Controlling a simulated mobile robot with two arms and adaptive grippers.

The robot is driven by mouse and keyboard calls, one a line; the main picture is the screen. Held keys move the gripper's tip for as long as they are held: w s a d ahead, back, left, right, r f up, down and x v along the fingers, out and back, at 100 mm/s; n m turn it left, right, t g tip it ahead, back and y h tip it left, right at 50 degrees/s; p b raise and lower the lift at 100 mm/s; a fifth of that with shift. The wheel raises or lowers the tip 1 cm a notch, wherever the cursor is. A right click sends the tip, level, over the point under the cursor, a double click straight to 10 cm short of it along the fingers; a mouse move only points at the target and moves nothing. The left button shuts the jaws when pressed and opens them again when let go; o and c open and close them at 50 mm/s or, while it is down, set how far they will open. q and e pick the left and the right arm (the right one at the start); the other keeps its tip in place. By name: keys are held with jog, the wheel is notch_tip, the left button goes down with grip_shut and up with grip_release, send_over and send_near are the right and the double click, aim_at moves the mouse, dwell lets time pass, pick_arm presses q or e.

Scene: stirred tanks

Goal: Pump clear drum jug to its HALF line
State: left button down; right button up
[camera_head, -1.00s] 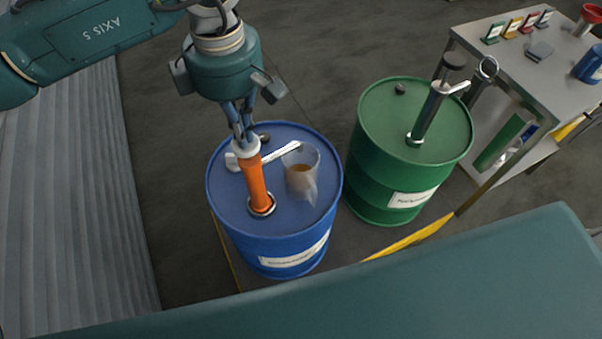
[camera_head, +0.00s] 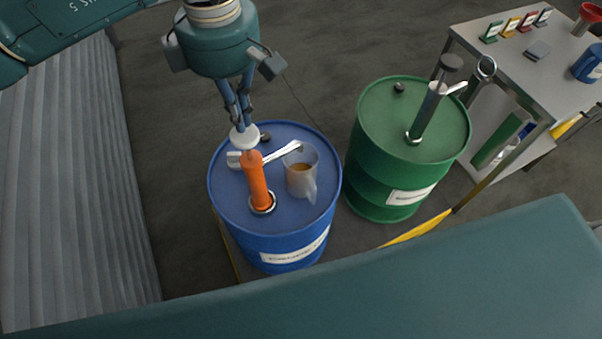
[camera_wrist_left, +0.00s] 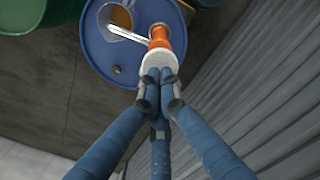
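The clear jug (camera_head: 302,184) stands upright on the blue drum (camera_head: 232,196), with amber liquid in it. Its level against any line is too small to read. The orange hand pump (camera_head: 258,182) stands in the drum top, and its pale spout (camera_head: 280,153) reaches over the jug's mouth. My left gripper (camera_head: 241,124) is above the pump, its fingertips together on the white pump knob (camera_head: 243,140). A short rod shows between knob and orange body. The left wrist view shows the fingers (camera_wrist_left: 160,76) closed at the knob and the jug (camera_wrist_left: 121,18) beyond. My right gripper is not in view.
A green drum (camera_head: 374,165) with a dark pump (camera_head: 428,110) stands to the right. A metal table (camera_head: 560,78) at the upper right holds small coloured cards, a red funnel (camera_head: 589,16) and a blue jug (camera_head: 591,64). A ribbed grey wall (camera_head: 75,200) is at the left.

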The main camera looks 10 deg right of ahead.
pick_arm(q)
jog(key=shift+f, duration=0.25)
jog(key=shift+f+b, duration=1.15)
jog(key=shift+b, duration=0.15)
jog(key=shift+r+p, duration=0.7)
jog(key=shift+r, duration=0.7)
jog(key=shift+r+p, duration=1.35)
jog(key=shift+r, duration=1.2)
jog(key=shift+f, duration=0.1)
